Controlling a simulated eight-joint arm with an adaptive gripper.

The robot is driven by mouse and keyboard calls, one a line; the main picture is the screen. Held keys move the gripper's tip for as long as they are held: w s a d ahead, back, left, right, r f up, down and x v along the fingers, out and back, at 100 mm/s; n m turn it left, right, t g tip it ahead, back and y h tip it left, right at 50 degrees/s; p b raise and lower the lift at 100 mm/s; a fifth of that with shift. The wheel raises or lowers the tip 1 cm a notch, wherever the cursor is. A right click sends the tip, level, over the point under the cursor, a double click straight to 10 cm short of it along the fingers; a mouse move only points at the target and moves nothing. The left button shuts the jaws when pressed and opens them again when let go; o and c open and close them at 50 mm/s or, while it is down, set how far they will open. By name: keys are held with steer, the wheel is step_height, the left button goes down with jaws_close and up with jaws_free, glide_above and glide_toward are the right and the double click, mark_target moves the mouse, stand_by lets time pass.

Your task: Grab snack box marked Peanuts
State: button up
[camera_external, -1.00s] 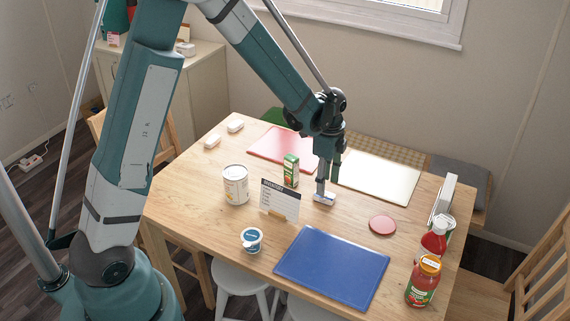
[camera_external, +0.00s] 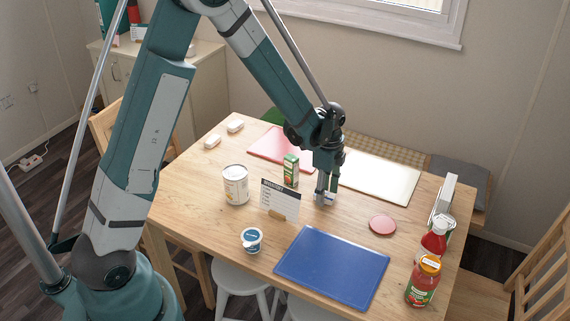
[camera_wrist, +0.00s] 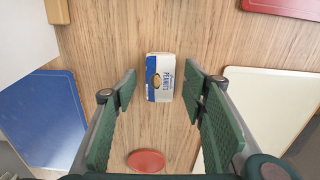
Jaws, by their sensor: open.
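The Peanuts snack box (camera_wrist: 160,78) is a small white and blue box with a round picture and the word Peanuts. It lies on the table, and in the wrist view it sits between and just beyond the tips of my open gripper (camera_wrist: 161,90). In the external view my gripper (camera_external: 326,196) points down over the box (camera_external: 330,199), which is mostly hidden behind the fingers. The fingers stand on either side of the box, with gaps showing in the wrist view. Whether the tips are level with the box is hard to tell.
A menu stand (camera_external: 279,197), a green carton (camera_external: 291,170) and a white can (camera_external: 236,185) stand left of the gripper. A blue mat (camera_external: 333,267) lies in front, a cream mat (camera_external: 380,177) behind. A red disc (camera_external: 382,225) and bottles (camera_external: 424,281) are at right.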

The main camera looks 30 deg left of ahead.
steer(key=c, duration=1)
steer(key=shift+r, duration=0.15)
step_height(320, 180, up, 10)
steer(key=p, duration=0.2)
stand_by(0.5)
